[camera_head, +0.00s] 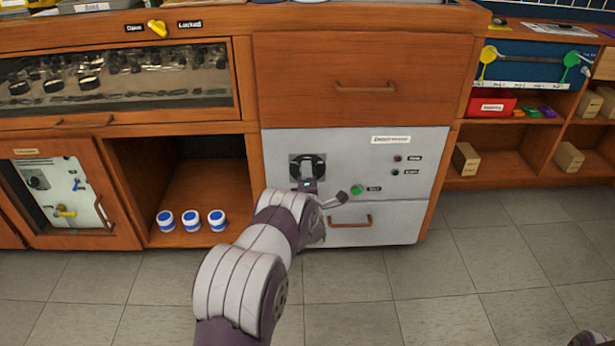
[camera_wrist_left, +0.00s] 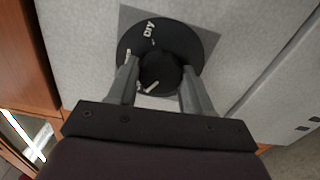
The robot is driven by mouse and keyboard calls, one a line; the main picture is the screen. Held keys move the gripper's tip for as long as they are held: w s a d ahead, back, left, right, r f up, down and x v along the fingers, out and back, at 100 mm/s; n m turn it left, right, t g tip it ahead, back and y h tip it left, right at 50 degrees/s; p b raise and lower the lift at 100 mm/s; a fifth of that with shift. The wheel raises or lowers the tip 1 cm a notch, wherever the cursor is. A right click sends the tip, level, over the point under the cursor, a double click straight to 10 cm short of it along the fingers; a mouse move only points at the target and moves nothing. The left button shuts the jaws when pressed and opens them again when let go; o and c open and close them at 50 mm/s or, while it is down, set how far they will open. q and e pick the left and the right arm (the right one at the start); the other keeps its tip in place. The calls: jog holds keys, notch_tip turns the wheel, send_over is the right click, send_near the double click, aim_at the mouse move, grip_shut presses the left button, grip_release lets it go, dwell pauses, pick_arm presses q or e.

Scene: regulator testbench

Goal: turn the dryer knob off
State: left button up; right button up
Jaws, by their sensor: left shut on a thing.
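The dryer knob (camera_wrist_left: 160,73) is a black round knob with a light pointer mark on a black dial. In the head view the dial (camera_head: 302,163) sits on the left of the grey dryer panel (camera_head: 340,152), partly hidden by my gripper. My left gripper (camera_head: 309,180) reaches up to it from below. In the wrist view its two grey fingers (camera_wrist_left: 158,80) stand on either side of the knob and are closed on it. The pointer mark lies at the lower left of the knob. "DRY" is printed at the top of the dial.
The panel also has a green button (camera_head: 357,190) and small dark indicators (camera_head: 397,158). A drawer with a brown handle (camera_head: 349,221) is below. Three blue-and-white jars (camera_head: 191,219) stand in the open shelf to the left. The tiled floor (camera_head: 450,290) in front is clear.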

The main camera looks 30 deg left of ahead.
pick_arm(q)
jog(key=shift+f, duration=0.1)
jog(key=o, duration=1)
jog(key=shift+o, duration=0.2)
jog(key=p+v, duration=0.6)
jog(key=v, duration=0.6)
jog(key=shift+s+p, duration=0.3)
jog(key=shift+s, duration=0.1)
jog(key=shift+d, duration=0.1)
